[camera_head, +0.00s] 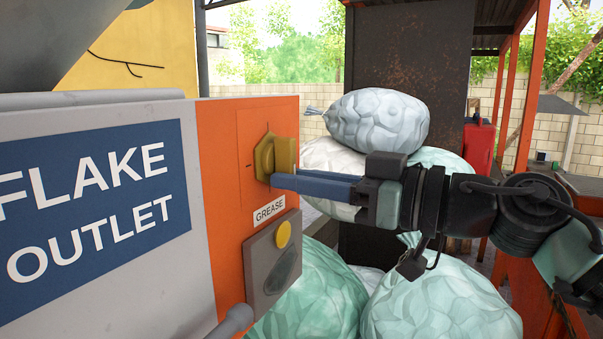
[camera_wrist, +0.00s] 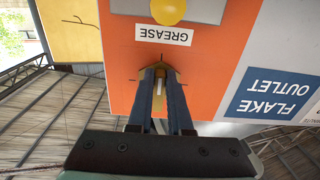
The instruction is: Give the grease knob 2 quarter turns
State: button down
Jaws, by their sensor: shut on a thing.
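The grease knob (camera_head: 266,156) is a yellow knob on the orange panel, above the white GREASE label (camera_head: 269,209). My gripper (camera_head: 284,177) reaches in from the right with its blue fingers at the knob. In the wrist view, where the label reads upside down, the two fingers of my gripper (camera_wrist: 160,80) lie on either side of the knob (camera_wrist: 158,98) and are shut on it. The fingers hide much of the knob there. A white stripe shows on the knob between them. Short dark tick marks are on the panel around the knob.
Below the label is a grey plate with a yellow button (camera_head: 283,234); the button also shows in the wrist view (camera_wrist: 168,10). A blue FLAKE OUTLET sign (camera_head: 95,195) is left of the orange panel. Stuffed bags (camera_head: 378,121) are piled behind my arm. A grey rounded handle (camera_head: 236,318) juts out low.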

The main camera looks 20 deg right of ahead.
jog(key=shift+r, duration=0.1)
dwell(0.3)
jog(key=c, duration=0.8)
grip_release()
jog(key=shift+a, duration=0.1)
jog(key=shift+c, duration=0.2)
jog(key=b+v, duration=0.7)
jog(key=v, duration=0.6)
